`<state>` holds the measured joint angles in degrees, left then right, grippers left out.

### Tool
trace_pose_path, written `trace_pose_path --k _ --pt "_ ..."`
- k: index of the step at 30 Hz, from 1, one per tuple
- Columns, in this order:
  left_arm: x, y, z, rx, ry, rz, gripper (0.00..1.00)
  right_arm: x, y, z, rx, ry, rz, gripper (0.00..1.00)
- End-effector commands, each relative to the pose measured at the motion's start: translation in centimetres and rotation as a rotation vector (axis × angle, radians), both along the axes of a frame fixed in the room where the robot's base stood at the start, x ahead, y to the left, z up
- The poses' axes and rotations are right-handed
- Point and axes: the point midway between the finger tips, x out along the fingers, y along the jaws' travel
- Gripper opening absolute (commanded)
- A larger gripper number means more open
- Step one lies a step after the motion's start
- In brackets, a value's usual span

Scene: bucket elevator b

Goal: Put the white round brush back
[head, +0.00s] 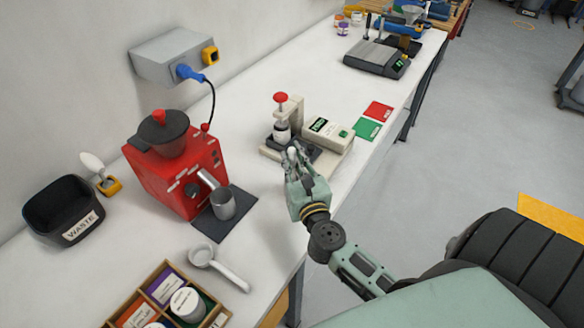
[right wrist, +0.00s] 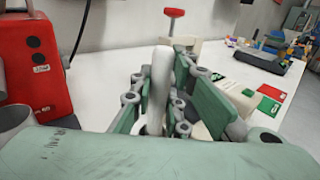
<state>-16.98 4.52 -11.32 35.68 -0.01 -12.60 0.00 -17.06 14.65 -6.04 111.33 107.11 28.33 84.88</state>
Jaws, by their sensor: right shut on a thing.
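My right gripper (head: 294,158) is over the front edge of the bench, just in front of the press with the red knob. In the right wrist view it (right wrist: 160,100) is shut on a white rod-like thing (right wrist: 158,85) that stands nearly upright between the fingers. Its lower end is hidden, and I cannot tell whether it is the white round brush. A white round-headed thing (head: 93,161) leans at a yellow and black block (head: 109,185) beside the waste bin, at the far left. My left gripper is not in view.
A red machine (head: 175,165) with a metal cup (head: 222,203) stands left of the gripper. The black waste bin (head: 50,208), a white scoop (head: 218,266) and a wooden box of jars (head: 137,297) are farther left. Red (head: 378,110) and green (head: 366,129) cards lie right of the press.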

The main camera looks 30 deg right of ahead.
Motion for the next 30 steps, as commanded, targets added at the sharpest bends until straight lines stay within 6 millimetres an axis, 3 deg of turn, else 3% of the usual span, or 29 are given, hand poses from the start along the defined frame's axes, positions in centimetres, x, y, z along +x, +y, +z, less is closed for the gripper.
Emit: trace_pose_path --k 3,16,17,22,30 --pt "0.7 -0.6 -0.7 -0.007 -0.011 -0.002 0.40 0.0 0.0 -1.7 -0.002 0.001 0.000 0.00" --pt "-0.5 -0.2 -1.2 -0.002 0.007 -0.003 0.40 0.0 0.0 -2.3 0.000 -0.001 0.000 0.00" --pt "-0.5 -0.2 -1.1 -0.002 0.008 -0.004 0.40 0.0 0.0 -2.2 0.000 -0.001 0.000 0.17" --pt "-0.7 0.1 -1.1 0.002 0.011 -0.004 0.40 0.0 0.0 -2.1 0.000 -0.001 0.000 0.32" --pt "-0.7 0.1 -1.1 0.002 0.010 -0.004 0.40 0.0 0.0 -2.1 0.000 -0.001 0.000 0.34"
